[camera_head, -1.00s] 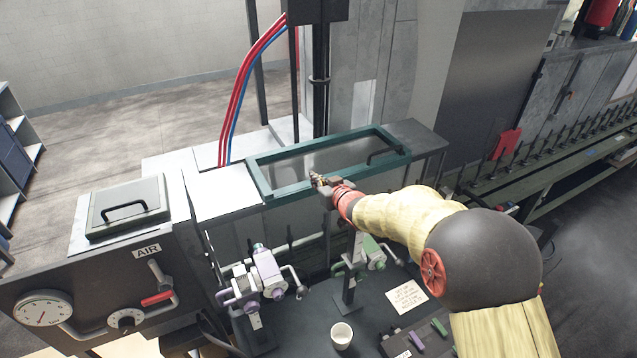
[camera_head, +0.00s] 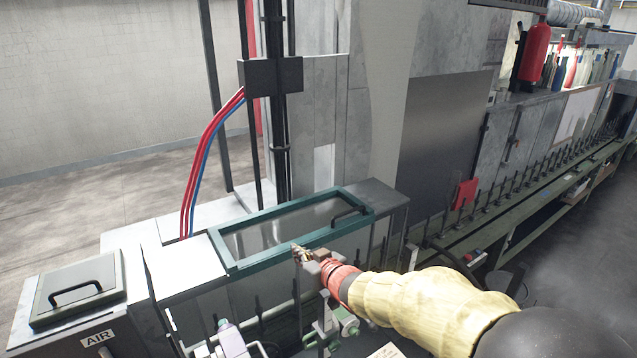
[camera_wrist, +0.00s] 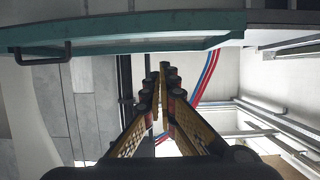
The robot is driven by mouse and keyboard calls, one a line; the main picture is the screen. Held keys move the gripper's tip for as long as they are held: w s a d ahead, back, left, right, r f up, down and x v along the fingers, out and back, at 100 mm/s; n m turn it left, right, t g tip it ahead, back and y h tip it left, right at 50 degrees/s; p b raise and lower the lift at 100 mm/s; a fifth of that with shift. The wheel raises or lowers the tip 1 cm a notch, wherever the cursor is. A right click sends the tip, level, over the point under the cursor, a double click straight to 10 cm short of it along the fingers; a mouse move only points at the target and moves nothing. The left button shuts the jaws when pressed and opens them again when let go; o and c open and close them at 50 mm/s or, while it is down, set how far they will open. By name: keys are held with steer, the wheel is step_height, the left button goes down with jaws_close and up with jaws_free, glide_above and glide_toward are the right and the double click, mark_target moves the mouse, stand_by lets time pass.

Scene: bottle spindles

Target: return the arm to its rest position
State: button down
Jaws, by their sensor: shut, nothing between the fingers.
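My gripper (camera_head: 301,252) is shut and empty at the end of my yellow-sleeved arm. In the head view it appears in front of the near edge of a teal-framed glass lid (camera_head: 230,266). I cannot tell the exact gap between them. In the wrist view the two fingers of my gripper (camera_wrist: 163,72) meet at their tips with nothing between them. The teal frame (camera_wrist: 130,38) crosses the top of that view, apart from the fingers.
A box with a black-handled lid (camera_head: 100,275) stands at the left. Red and blue hoses (camera_head: 208,150) rise behind the teal lid. A green rail with several upright spindles (camera_head: 520,195) runs to the right. A purple-and-white valve fitting (camera_head: 232,340) stands below.

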steer(key=s+d+f+m+h+b, duration=0.15)
steer(key=s+d+h+b, duration=0.3)
steer(key=d, duration=0.65)
steer(key=s+d+m+h+b, duration=0.3)
steer(key=s+d+b, duration=0.25)
steer(key=d, duration=0.45)
steer(key=s+d+f+m+g+b, duration=0.1)
steer(key=s+d+f+g+b, duration=0.1)
steer(key=s, duration=0.7)
steer(key=s+d+f+g+b, duration=0.2)
steer(key=s+f, duration=0.3)
steer(key=s, duration=0.4)
steer(key=s+d+f+m+g+b, duration=0.1)
steer(key=s+d+f+b, duration=0.3)
steer(key=s, duration=0.6)
steer(key=shift+f+m+g+h, duration=0.2)
steer(key=shift+m+g+h, duration=0.15)
steer(key=shift+g, duration=0.05)
steer(key=c, duration=2.6)
jaws_free()
steer(key=shift+d, duration=0.1)
